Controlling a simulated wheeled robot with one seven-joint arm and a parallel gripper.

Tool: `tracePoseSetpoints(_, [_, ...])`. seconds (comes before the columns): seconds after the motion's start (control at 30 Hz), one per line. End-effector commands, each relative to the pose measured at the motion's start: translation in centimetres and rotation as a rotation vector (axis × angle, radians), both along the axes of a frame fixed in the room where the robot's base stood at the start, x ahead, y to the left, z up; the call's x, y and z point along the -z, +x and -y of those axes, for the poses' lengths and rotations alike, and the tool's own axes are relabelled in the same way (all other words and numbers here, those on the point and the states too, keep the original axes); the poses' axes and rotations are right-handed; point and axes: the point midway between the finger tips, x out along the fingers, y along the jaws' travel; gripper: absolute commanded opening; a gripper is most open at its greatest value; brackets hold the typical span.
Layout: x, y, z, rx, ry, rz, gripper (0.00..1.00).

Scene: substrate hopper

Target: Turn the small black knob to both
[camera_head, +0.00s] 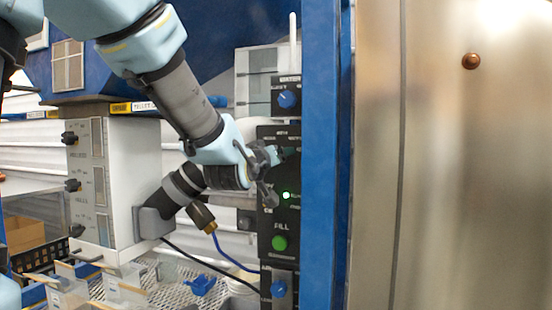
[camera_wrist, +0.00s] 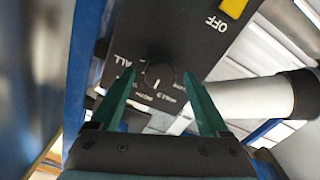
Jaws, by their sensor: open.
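The small black knob (camera_wrist: 159,74) sits on a black control panel (camera_wrist: 185,40) in the wrist view, which shows the panel upside down. A short white mark shows on the knob's lower edge, with small white labels around it, too blurred to read surely. My gripper (camera_wrist: 159,80) is open, its two green fingers on either side of the knob. I cannot tell whether they touch it. In the head view my gripper (camera_head: 272,174) is at the middle of the tall black panel (camera_head: 266,222) and hides the knob.
A blue post (camera_head: 318,150) stands close on the right, beside a steel surface (camera_head: 470,180). A white box (camera_head: 118,180) stands left.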

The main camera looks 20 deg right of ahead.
Motion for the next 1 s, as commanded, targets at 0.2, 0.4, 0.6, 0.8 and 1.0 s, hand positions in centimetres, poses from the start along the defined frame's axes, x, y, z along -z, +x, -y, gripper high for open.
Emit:
tracePoseSetpoints(0.2, [0.2, -2.3, -2.1, 0.000, -0.001, 0.002, 0.79])
tracePoseSetpoints(0.4, [0.1, -4.9, -4.6, 0.000, -0.001, 0.003, 0.79])
tracePoseSetpoints(0.6, [0.1, -6.8, -6.3, 0.000, -0.002, 0.002, 0.79])
tracePoseSetpoints(0.8, [0.1, -7.6, -7.1, 0.000, 0.000, 0.000, 0.79])
tracePoseSetpoints(1.0, [0.1, -7.6, -7.1, 0.000, 0.001, -0.001, 0.79])
